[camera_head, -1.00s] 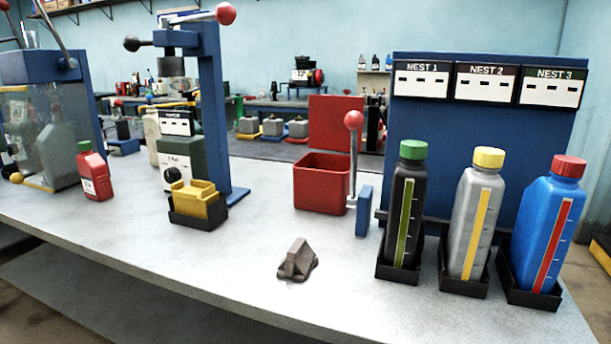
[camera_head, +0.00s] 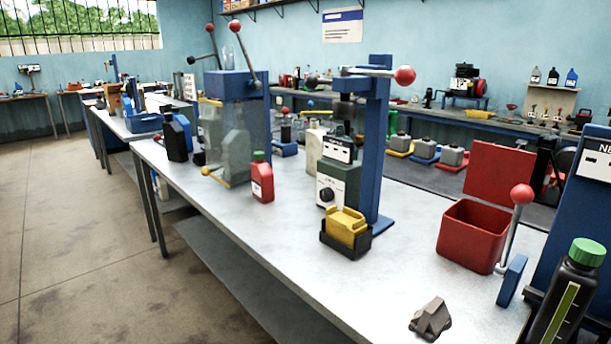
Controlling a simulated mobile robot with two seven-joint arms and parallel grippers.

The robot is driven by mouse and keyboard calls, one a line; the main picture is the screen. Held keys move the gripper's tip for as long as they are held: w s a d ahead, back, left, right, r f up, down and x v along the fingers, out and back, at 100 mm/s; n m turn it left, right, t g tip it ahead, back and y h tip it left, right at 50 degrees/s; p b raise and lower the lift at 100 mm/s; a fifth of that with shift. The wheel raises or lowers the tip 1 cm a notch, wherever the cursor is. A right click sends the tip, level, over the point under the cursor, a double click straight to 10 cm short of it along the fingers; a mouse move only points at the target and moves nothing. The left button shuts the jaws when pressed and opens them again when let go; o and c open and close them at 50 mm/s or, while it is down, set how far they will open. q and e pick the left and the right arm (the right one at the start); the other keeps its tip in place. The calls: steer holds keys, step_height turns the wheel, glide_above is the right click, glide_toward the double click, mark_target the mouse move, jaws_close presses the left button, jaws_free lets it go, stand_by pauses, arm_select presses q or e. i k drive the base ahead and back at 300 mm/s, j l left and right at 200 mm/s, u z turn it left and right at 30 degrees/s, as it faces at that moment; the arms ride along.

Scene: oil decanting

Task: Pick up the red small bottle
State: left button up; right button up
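The red small bottle (camera_head: 262,180) stands upright on the grey workbench (camera_head: 290,250), left of the middle of the view. It has a green cap and a white label on its front. It stands just right of a blue machine with a clear guard and left of a blue press. Nothing covers its front. Neither of my grippers shows in the head view.
A yellow block in a black holder (camera_head: 346,230) stands at the press's foot. A red open bin (camera_head: 474,236), a grey lump (camera_head: 430,319) and a black bottle (camera_head: 566,300) are to the right. Bare floor (camera_head: 80,230) lies left of the bench. The bench top before the red bottle is clear.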

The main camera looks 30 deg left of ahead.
mark_target(262, 174)
steer(key=i+j, duration=0.1)
steer(key=j, duration=0.3)
steer(key=i+j, duration=0.1)
steer(key=j, duration=0.75)
steer(key=i+j, duration=0.15)
steer(key=j, duration=0.25)
steer(key=i+j, duration=0.1)
steer(key=j, duration=0.35)
